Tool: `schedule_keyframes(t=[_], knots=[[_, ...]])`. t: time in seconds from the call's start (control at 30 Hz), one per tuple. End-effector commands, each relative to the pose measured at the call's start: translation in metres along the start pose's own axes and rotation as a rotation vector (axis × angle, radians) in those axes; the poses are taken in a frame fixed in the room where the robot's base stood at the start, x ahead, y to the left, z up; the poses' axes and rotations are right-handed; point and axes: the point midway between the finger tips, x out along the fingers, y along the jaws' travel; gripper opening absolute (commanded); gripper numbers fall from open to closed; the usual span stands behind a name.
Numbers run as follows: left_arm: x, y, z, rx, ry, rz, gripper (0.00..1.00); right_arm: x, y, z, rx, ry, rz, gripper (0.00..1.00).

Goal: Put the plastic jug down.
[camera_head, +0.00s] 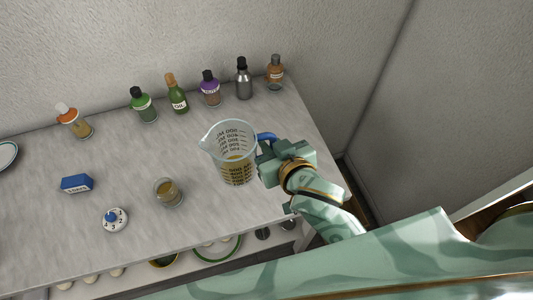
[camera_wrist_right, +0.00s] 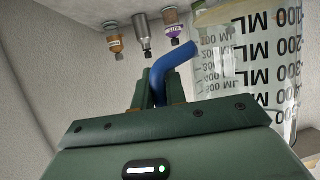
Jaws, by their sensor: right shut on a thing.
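The plastic jug (camera_head: 234,155) is clear with black measuring marks, a blue handle and some yellowish liquid low inside. It looks upright at the right part of the counter; I cannot tell whether its base touches the surface. My right gripper (camera_head: 266,148) is at the jug's right side, shut on the blue handle. In the right wrist view the blue handle (camera_wrist_right: 172,68) sits between the fingers (camera_wrist_right: 160,90), and the jug (camera_wrist_right: 245,60) fills the upper right. My left gripper is not in view.
A small glass (camera_head: 168,192) with yellowish contents, a white timer dial (camera_head: 115,220) and a blue box (camera_head: 77,183) stand left of the jug. Several bottles (camera_head: 210,88) line the back wall. Bare counter (camera_head: 125,160) lies between them.

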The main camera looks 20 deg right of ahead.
Motion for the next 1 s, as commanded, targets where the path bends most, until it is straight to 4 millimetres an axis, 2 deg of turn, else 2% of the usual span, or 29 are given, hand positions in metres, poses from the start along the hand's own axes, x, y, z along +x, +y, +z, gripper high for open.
schedule_keyframes(t=[0.03,0.1,0.27,0.37,0.67,0.8,1.0], knots=[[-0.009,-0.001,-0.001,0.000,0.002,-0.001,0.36,-0.005,-0.009,-0.002,-0.004,-0.001,-0.016,0.00],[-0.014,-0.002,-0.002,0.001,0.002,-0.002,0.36,-0.008,-0.020,0.001,-0.013,0.002,-0.035,0.00],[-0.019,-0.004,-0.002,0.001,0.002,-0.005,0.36,-0.006,-0.031,0.006,-0.032,0.010,-0.060,0.00],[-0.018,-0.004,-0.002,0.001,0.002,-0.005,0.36,0.008,-0.021,0.009,-0.035,0.012,-0.062,0.00],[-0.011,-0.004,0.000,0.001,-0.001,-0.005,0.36,0.072,0.028,0.018,-0.037,0.011,-0.059,0.00],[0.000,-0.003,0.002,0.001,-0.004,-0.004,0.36,0.098,0.041,0.040,-0.033,0.008,-0.060,0.00],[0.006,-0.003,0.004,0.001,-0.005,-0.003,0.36,0.117,0.052,0.052,-0.031,0.009,-0.061,0.00]])
